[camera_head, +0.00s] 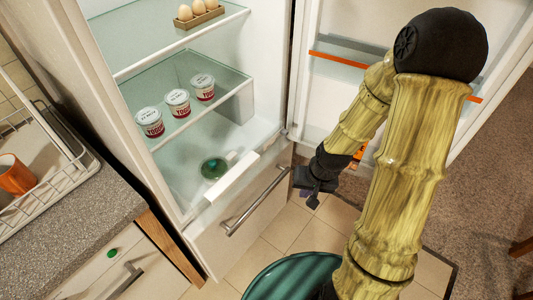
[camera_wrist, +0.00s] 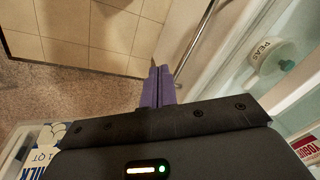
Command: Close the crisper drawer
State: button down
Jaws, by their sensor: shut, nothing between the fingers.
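The crisper drawer appears as a pale, wide front panel (camera_head: 212,245) low in the open fridge, with a long metal bar handle (camera_head: 257,203). I look down past its front at a teal-lidded jar (camera_head: 213,168) inside. How far the drawer is pulled out is hard to tell. My gripper (camera_head: 312,198) is shut and empty, just right of the handle's right end. In the wrist view my purple fingers (camera_wrist: 158,72) are together, with the handle (camera_wrist: 194,42) close by at upper right. Contact with the drawer cannot be made out.
The fridge door (camera_head: 340,90) stands open at right, behind my arm. Glass shelves hold red-and-white tubs (camera_head: 178,103) and an egg tray (camera_head: 200,16). A teal round object (camera_head: 295,278) stands on the tiled floor below. The counter (camera_head: 75,235) is at left.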

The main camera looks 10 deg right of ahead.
jog(key=w+a+r+m+t+y+p, duration=0.1)
jog(key=w+r+m+t+y+p, duration=0.2)
jog(key=w+m+p, duration=0.3)
jog(key=shift+w+a+m+t+y+p, duration=0.15)
jog(key=shift+w+m+t+y+p, duration=0.25)
jog(key=shift+w+t+y+p, duration=0.4)
jog(key=shift+s+f, duration=0.1)
jog(key=p, duration=0.2)
send_near(260, 163)
jog(key=x, duration=0.4)
jog(key=shift+a, duration=0.1)
jog(key=shift+w+a+f, duration=0.1)
jog(key=shift+w+a, duration=0.25)
jog(key=shift+w, duration=0.05)
jog(key=shift+w, duration=0.1)
